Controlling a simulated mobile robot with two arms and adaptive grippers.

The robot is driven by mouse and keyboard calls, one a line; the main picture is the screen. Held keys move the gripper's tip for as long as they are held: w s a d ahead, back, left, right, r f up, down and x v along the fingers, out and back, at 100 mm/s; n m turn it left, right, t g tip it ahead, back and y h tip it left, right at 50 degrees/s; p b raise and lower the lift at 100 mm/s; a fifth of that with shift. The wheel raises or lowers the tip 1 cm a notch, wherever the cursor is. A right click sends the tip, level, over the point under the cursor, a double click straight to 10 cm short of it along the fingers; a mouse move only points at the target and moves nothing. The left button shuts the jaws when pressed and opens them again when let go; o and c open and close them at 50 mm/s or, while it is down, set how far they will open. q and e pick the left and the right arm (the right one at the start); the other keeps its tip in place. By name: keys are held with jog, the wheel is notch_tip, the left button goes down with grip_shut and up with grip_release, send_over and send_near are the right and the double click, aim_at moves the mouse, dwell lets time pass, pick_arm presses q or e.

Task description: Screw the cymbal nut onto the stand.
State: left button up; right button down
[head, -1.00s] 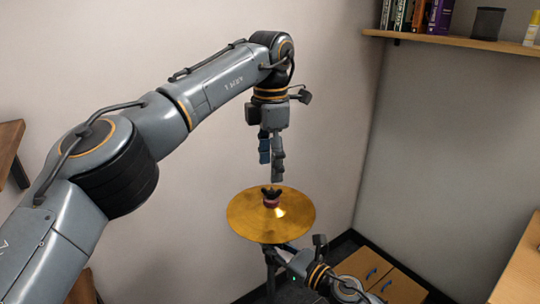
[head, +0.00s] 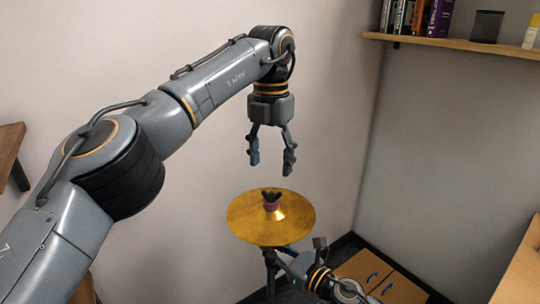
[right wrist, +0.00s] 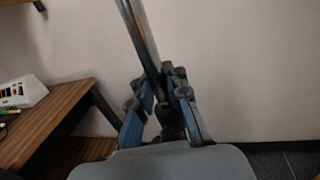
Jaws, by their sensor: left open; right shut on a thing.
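The dark winged cymbal nut (head: 271,194) sits at the top centre of the stand, above a reddish felt (head: 272,205) and the golden cymbal (head: 245,222). Whether it is threaded on cannot be told. My left gripper (head: 271,168) points down above the nut, open and empty, its two fingers spread to left and right with a gap down to the nut. The dark stand (head: 270,287) shows under the cymbal, and its pole (right wrist: 139,38) crosses the right wrist view. My right gripper (right wrist: 163,98) is shut on the stand's pole, below the cymbal.
A wall shelf (head: 460,52) with books and a dark cup is at the upper right. A wooden cabinet (head: 378,270) stands low behind the stand. A wooden table (right wrist: 55,115) with a white device (right wrist: 22,92) is at left in the right wrist view. Space around the cymbal is clear.

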pick_arm(q)
notch_tip(320, 180, down, 7)
jog(key=shift+f, duration=0.2)
pick_arm(e)
jog(key=shift+s+d+f, duration=0.1)
jog(key=shift+f, duration=0.3)
pick_arm(q)
jog(key=c, duration=1.3)
pick_arm(e)
jog(key=shift+d+r, duration=0.1)
pick_arm(q)
jog(key=o, duration=1.4)
jog(key=shift+s, duration=0.1)
jog(key=shift+a+r, duration=0.15)
jog(key=shift+r, duration=5.8)
